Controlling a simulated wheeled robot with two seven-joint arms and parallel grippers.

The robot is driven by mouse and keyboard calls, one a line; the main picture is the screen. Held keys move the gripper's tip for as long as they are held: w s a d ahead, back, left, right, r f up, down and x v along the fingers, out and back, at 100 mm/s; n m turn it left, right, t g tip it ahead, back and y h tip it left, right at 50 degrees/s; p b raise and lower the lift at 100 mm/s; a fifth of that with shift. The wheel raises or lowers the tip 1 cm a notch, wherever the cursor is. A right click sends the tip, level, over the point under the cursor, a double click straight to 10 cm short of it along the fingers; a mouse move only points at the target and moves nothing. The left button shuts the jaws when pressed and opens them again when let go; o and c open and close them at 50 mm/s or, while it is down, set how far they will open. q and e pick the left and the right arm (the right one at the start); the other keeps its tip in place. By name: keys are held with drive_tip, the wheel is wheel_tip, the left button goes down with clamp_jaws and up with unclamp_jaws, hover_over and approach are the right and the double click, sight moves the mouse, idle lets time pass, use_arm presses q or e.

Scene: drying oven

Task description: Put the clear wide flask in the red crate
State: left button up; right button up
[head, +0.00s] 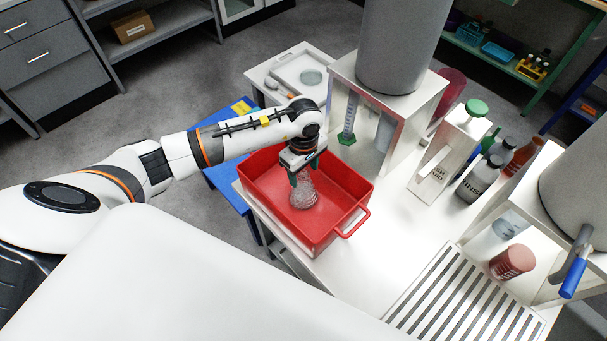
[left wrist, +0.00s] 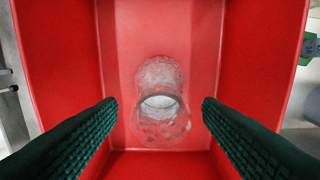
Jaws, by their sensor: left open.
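The clear wide flask (head: 303,194) is inside the red crate (head: 333,228), on or close to its floor. In the left wrist view the flask (left wrist: 160,108) shows between the two dark green fingers, with a visible gap on each side. My left gripper (head: 303,174) reaches down into the crate from above, over the flask's neck. In the left wrist view the left gripper (left wrist: 160,108) is open and not touching the flask. The crate floor and walls (left wrist: 205,40) surround the flask there. My right gripper is not in view.
The crate stands on a white table (head: 385,240) beside a blue stand (head: 228,185). A grey tank on a white stand (head: 345,75) is behind it. Bottles (head: 480,178) and a slatted drain (head: 465,300) lie to the right. Table space right of the crate is clear.

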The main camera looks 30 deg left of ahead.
use_arm(q)
wheel_tip(320, 180, up, 10)
drive_tip(key=b, duration=0.2)
drive_tip(key=shift+f, duration=0.15)
